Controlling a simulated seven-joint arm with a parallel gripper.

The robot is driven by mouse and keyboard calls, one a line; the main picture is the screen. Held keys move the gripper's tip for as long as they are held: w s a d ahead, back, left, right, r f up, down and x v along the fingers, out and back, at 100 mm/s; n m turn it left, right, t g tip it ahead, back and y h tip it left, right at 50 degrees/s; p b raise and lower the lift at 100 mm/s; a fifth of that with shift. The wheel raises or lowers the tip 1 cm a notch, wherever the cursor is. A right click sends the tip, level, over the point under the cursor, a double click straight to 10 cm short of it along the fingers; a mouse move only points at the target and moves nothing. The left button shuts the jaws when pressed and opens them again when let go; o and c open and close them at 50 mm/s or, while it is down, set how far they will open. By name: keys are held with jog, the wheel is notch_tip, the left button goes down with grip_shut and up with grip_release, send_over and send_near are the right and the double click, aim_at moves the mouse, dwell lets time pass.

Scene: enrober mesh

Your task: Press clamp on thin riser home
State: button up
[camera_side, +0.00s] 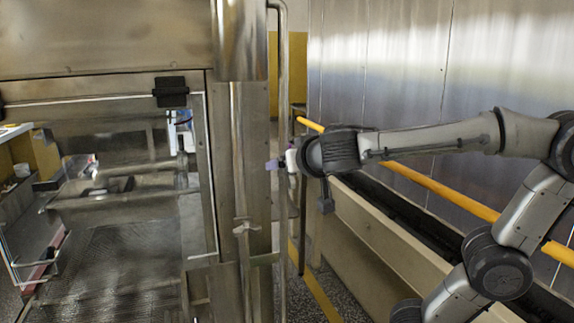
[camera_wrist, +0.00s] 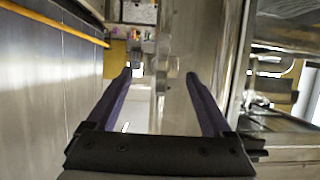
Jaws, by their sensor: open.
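The thin riser (camera_side: 283,90) is a slim upright metal pipe in the side view, bent over at its top beside the steel cabinet. My gripper (camera_side: 274,164) is at mid-height of this pipe, coming from the right, with a purple finger showing across it. I cannot tell whether it touches the pipe. In the wrist view my gripper (camera_wrist: 159,75) has its two dark purple fingers wide apart, with nothing clearly held between them. A pale upright strip shows between the fingers, but I cannot tell whether it is the riser. I cannot make out the clamp on the thin riser.
A thicker upright pipe (camera_side: 240,150) stands left of the thin one, with a small bracket (camera_side: 245,228) low on it. The glazed cabinet door (camera_side: 120,200) is farther left. A yellow rail (camera_side: 430,182) runs along the steel wall behind my arm.

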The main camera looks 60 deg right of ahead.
jog(key=shift+x, duration=1.2)
grip_shut()
